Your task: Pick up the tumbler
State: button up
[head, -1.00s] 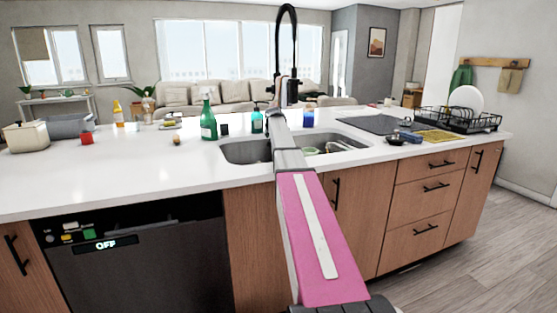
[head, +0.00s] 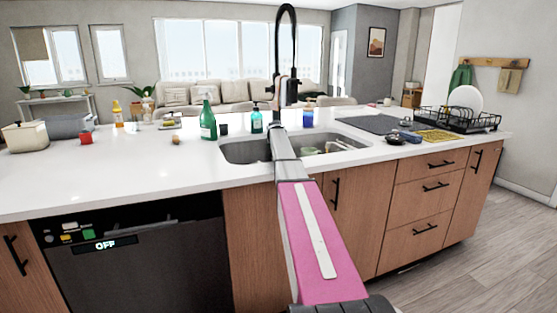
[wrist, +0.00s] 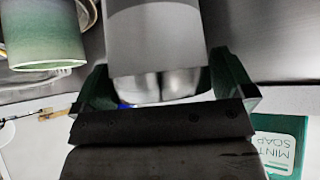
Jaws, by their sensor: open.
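In the wrist view, a grey cylinder that looks like the tumbler (wrist: 155,35) sits between the fingers of my gripper (wrist: 162,75). Its pale, shiny rim end faces the gripper body. The dark green fingers are spread on either side of it, and I cannot tell if either touches it. In the head view my arm reaches over the sink (head: 242,152), hiding the gripper and the tumbler.
A green-and-white cup (wrist: 42,35) is close by on the left in the wrist view. A green spray bottle (head: 208,122), a teal soap bottle (head: 257,122) and a blue item (head: 308,117) stand around the sink. A tall black faucet (head: 286,50) rises behind.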

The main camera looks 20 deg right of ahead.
jog(key=c, duration=1.1)
jog(key=shift+r, duration=0.15)
